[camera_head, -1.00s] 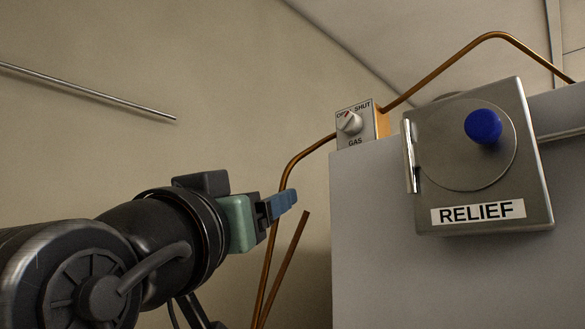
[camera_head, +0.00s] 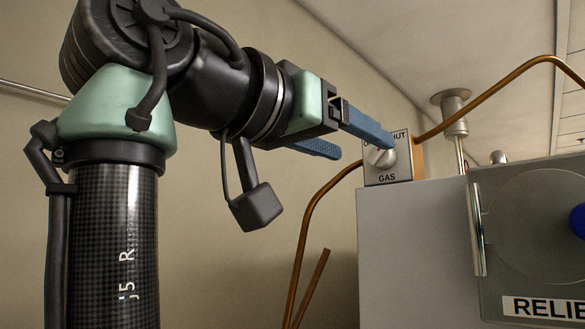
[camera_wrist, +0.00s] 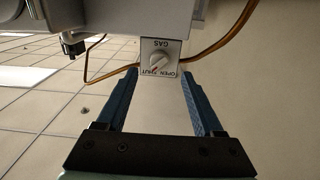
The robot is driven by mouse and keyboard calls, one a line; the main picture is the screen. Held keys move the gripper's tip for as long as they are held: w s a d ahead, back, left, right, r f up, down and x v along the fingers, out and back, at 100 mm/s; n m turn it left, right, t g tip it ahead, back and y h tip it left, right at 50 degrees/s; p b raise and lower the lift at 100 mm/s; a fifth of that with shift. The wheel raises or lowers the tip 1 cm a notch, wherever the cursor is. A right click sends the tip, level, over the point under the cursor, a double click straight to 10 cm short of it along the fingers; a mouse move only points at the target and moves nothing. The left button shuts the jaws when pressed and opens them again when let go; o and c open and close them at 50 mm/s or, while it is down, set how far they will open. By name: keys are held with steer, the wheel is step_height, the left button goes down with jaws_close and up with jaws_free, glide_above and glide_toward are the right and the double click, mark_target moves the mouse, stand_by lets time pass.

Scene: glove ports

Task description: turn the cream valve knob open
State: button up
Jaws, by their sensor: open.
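The cream valve knob (camera_head: 381,157) is on the front of a small square GAS plate (camera_head: 392,173) with OPEN and SHUT lettering along its top. A red mark shows on the knob; which word it points at I cannot tell. My gripper (camera_head: 358,147) is open and empty, its blue fingers reaching toward the plate. In the head view one finger covers part of the lettering just above the knob. In the wrist view the knob (camera_wrist: 159,59) appears upside down, ahead of and between the fingertips. Contact with the knob is not visible.
A copper pipe (camera_head: 480,98) rises right from the valve box, and another (camera_head: 312,215) bends down at its left. The valve sits atop a grey cabinet (camera_head: 410,250). A metal RELIEF door (camera_head: 530,240) with a blue knob (camera_head: 578,218) is at right.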

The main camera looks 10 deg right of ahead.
mark_target(376, 154)
steer(key=p+x, duration=0.2)
steer(key=x, duration=0.2)
steer(key=shift+d+r, duration=0.15)
steer(key=shift+r, duration=0.05)
steer(key=shift+w+d+f, duration=0.2)
steer(key=shift+w+d, duration=0.15)
steer(key=shift+w, duration=0.05)
jaws_close()
